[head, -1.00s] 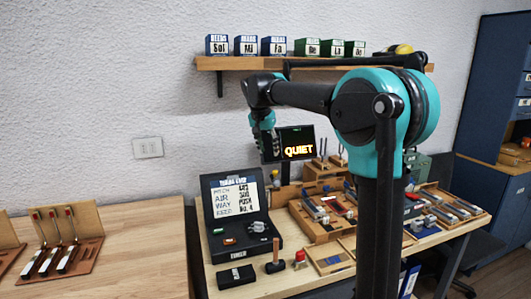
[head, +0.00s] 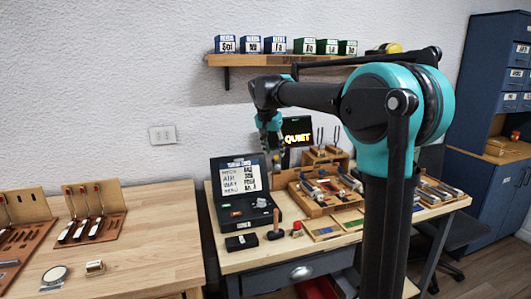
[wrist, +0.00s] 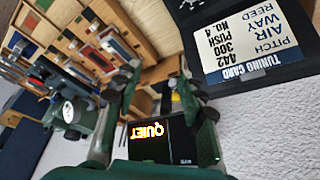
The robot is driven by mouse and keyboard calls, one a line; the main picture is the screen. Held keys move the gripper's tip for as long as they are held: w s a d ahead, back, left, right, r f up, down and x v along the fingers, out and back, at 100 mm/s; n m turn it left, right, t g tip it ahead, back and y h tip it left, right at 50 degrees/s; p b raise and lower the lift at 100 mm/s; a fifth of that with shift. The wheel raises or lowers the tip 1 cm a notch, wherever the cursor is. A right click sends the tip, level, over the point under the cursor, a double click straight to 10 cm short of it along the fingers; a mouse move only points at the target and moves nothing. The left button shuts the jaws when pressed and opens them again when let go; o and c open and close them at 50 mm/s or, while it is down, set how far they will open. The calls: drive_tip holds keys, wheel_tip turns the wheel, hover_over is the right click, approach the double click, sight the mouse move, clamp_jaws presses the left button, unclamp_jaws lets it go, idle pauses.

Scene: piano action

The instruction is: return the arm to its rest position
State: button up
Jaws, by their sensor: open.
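My arm (head: 385,105) rises at the right of centre in the head view, bends at the teal joint and reaches left. My gripper (head: 276,158) hangs at its end, pointing down in front of the wall, beside the display reading QUIET (head: 297,132). In the wrist view my gripper (wrist: 158,85) has its fingers spread apart with nothing between them. The QUIET display (wrist: 160,137) shows upside down beyond the fingers.
A wall shelf (head: 285,60) with several labelled boxes runs behind the arm. A wooden tray of tools (head: 318,205) lies on the bench. A blue cabinet (head: 490,120) stands far right.

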drive_tip(key=s+d+f+n, duration=0.1)
drive_tip(key=s+d+f, duration=0.4)
drive_tip(key=s+f, duration=0.5)
drive_tip(key=s+d+f+n+y, duration=0.1)
drive_tip(key=s+d+f+n, duration=0.1)
drive_tip(key=s+d+f, duration=0.3)
drive_tip(key=s+d+f+n+y, duration=0.1)
drive_tip(key=s+d+f, duration=0.4)
drive_tip(key=s+f, duration=0.9)
drive_tip(key=s+n, duration=0.1)
drive_tip(key=s, duration=0.3)
drive_tip(key=shift+s+d+f, duration=0.2)
drive_tip(key=shift+d+f, duration=0.15)
drive_tip(key=shift+d, duration=0.05)
drive_tip(key=shift+c, duration=0.6)
